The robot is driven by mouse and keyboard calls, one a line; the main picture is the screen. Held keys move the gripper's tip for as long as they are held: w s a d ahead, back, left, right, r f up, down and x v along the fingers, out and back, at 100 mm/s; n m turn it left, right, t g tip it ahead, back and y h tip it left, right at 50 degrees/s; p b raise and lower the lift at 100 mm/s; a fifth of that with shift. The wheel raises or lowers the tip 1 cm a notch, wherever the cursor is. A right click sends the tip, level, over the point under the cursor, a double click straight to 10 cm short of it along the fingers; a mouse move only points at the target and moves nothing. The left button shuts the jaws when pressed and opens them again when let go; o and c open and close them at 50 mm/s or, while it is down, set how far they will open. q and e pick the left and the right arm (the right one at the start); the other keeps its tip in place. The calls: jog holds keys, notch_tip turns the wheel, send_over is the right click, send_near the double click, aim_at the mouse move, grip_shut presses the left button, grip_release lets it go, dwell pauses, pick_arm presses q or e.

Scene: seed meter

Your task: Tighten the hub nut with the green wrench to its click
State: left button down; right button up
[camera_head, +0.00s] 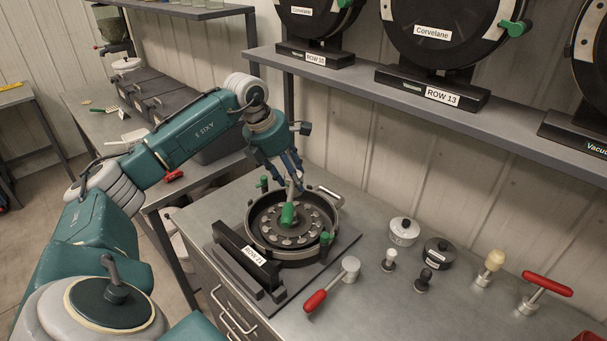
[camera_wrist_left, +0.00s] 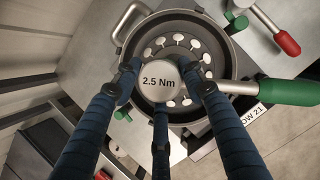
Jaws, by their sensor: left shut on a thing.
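The seed meter marked ROW 21 (camera_head: 336,212) lies open on the bench, its round seed plate facing up. The green wrench (camera_head: 288,214) is over the plate. In the left wrist view, its round head (camera_wrist_left: 158,82) reads "2.5 Nm" and its green handle (camera_wrist_left: 288,92) points right, past the housing rim. My left gripper (camera_head: 288,180) reaches down from above and its three blue fingers (camera_wrist_left: 160,90) are closed around the wrench head. The head covers the middle of the plate, so the hub nut is hidden and I cannot tell whether the wrench sits on it. My right gripper is not in view.
A red-handled wrench (camera_head: 317,300) lies on the bench in front of the meter. Small knobs, two round pots (camera_head: 403,232) and a red T-handle tool (camera_head: 545,285) stand to the right. A shelf (camera_head: 400,97) with ROW 13 and other meters runs above the bench.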

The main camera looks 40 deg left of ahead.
pick_arm(q)
jog(key=shift+a, duration=0.4)
jog(key=shift+s+a+f, duration=0.1)
jog(key=shift+a, duration=0.05)
jog(key=shift+f+b, duration=0.35)
jog(key=shift+b, duration=0.05)
notch_tip(320, 180, down, 2)
jog(key=shift+f+b, duration=0.1)
jog(key=shift+b, duration=0.8)
notch_tip(320, 180, down, 3)
jog(key=shift+r+b, duration=0.1)
jog(key=shift+b, duration=1)
jog(key=shift+f+b, duration=0.3)
jog(key=shift+f, duration=0.2)
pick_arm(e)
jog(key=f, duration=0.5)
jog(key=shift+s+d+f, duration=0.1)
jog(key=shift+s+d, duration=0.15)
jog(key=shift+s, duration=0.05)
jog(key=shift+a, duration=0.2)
pick_arm(q)
jog(key=shift+f, duration=0.35)
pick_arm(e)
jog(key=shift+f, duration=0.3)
